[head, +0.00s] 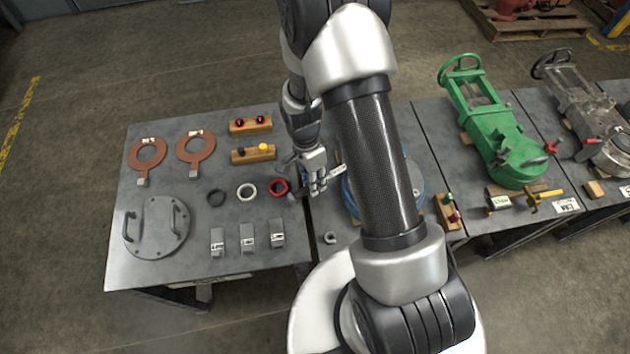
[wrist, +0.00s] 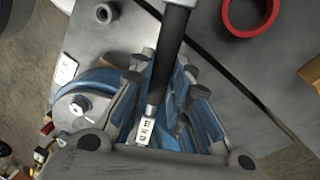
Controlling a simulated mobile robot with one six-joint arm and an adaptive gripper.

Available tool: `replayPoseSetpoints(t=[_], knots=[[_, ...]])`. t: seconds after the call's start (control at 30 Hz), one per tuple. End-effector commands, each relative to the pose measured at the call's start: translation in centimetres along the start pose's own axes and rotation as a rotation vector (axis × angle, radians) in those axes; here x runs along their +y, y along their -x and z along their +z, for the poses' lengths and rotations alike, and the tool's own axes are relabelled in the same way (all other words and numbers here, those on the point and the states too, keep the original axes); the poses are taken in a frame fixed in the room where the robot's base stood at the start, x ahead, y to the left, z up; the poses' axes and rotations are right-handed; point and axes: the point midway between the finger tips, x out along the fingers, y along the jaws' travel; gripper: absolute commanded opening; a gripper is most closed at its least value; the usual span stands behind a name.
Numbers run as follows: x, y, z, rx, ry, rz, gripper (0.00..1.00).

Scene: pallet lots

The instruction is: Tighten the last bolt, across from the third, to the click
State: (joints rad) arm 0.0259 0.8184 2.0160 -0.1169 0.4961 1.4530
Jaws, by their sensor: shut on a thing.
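My gripper (head: 316,180) is over the left part of the middle table, beside the blue flanged body (head: 349,197), which my arm largely covers. In the wrist view my gripper (wrist: 164,80) is shut on a wrench with a dark bar (wrist: 170,50) and a pale marked label (wrist: 143,131). The blue body (wrist: 97,80) lies below and behind the fingers. One bolt head or nut (wrist: 80,106) shows on its rim at left. The wrench's working end and the bolt it may be on are hidden, so I cannot tell whether they are engaged.
A small grey part (head: 330,237) lies in front of the blue body. A wooden block with knobs (head: 449,212) stands right. A green valve (head: 507,140) lies beyond.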

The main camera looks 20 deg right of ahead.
Motion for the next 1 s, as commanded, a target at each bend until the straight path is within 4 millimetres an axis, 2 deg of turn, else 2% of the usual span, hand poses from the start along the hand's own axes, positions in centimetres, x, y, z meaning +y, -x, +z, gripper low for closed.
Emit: replayPoseSetpoints(t=[0.33,1.0], knots=[[-1.1,0.3,-0.1,-0.012,-0.064,-0.001,0.0],[-1.7,0.4,-0.2,-0.02,-0.106,0.0,0.0]])
